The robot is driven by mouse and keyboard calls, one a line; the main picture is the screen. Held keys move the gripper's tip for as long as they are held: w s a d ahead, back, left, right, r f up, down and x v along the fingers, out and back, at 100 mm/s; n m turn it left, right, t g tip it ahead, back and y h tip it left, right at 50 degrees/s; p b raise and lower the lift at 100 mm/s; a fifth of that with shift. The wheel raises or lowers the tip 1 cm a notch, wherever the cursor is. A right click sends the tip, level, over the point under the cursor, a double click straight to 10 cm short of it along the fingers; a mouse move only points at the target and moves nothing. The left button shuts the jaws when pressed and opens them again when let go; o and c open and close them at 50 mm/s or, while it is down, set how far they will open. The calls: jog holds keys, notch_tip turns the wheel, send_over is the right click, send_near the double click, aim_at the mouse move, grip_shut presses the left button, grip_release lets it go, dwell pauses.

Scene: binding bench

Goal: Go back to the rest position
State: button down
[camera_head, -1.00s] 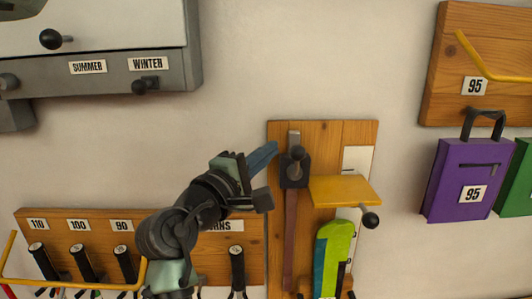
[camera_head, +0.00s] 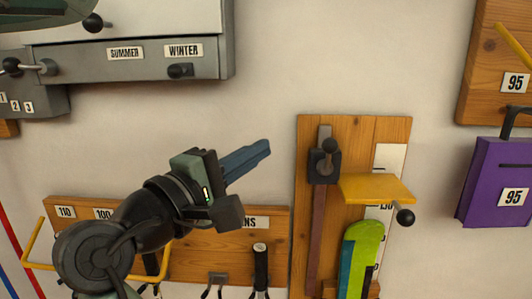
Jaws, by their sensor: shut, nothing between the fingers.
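My gripper (camera_head: 247,160) is shut and empty, its blue-grey fingers together and pointing up and to the right. It is in mid-picture in the head view, left of the upright wooden board (camera_head: 305,200) and apart from it. My arm comes in from the lower left and hides part of the pole rack (camera_head: 190,262) behind it.
The board bears a dark sliding clamp (camera_head: 323,163), a yellow plate (camera_head: 375,188) and a green and blue ski (camera_head: 362,250). A grey cabinet (camera_head: 100,70) labelled SUMMER and WINTER hangs upper left. A purple bag (camera_head: 497,182) hangs right. The wall above my gripper is clear.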

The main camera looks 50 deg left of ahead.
jog(key=w+d+r+m+t+b, duration=0.2)
jog(key=w+d+m, duration=0.25)
jog(key=d, duration=0.25)
jog(key=w+d+r+m+t+b, duration=0.1)
jog(key=w+d+m+b, duration=0.15)
jog(key=d+m, duration=0.4)
jog(key=s+d+r+m+t+h+b, duration=0.1)
jog(key=d+m, duration=0.4)
jog(key=d, duration=0.6)
jog(key=s+d+r+m+t+h+b, duration=0.1)
jog(key=s+d+r+m+t+h, duration=0.3)
jog(key=d, duration=0.7)
jog(key=s+r+m+t, duration=0.1)
jog(key=m, duration=0.1)
jog(key=shift+r+m, duration=0.3)
jog(key=shift+r, duration=0.1)
jog(key=shift+a, duration=0.1)
